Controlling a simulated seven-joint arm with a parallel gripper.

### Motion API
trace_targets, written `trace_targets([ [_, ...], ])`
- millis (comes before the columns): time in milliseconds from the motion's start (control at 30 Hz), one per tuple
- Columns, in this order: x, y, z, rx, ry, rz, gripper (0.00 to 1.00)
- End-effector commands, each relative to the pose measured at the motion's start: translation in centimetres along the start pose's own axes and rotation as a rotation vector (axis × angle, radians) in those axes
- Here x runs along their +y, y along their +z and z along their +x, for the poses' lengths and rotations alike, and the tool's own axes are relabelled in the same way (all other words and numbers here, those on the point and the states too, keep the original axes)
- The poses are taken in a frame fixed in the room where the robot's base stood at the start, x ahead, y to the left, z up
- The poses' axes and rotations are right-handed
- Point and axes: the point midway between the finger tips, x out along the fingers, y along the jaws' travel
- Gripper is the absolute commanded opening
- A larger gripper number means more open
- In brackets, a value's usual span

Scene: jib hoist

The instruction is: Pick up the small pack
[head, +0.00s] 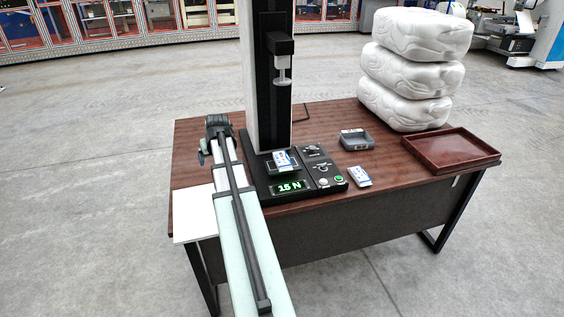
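Two small white packs with blue printing show in the head view. One small pack (282,160) lies on the plate of the black test machine (262,185). The other small pack (359,176) lies on the brown table just right of the machine's base. I cannot tell which one the task means. My pale arm reaches up from the bottom edge, left of the machine. What looks like my gripper (217,127) is at its far end, above the table's left side and apart from both packs. Its fingers are too small and hidden to tell if they are open or shut.
A small grey holder (356,140) and a brown tray (450,165) stand to the right. White wrapped bundles (415,70) are stacked behind. A white sheet (192,222) lies at the table's left front.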

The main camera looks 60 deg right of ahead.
Motion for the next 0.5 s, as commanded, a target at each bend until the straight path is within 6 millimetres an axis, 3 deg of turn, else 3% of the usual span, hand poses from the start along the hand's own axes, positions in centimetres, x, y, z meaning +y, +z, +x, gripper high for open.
trace_targets([
  [33, 2.5, 0.2, -1.4, -0.005, 0.015, 0.023, 0.89],
  [200, 9.5, 1.7, -5.7, -0.038, 0.055, 0.086, 0.89],
  [400, 16.6, 4.2, -10.9, -0.074, 0.095, 0.158, 0.89],
  [500, 19.2, 5.4, -13.1, -0.088, 0.110, 0.187, 0.89],
])
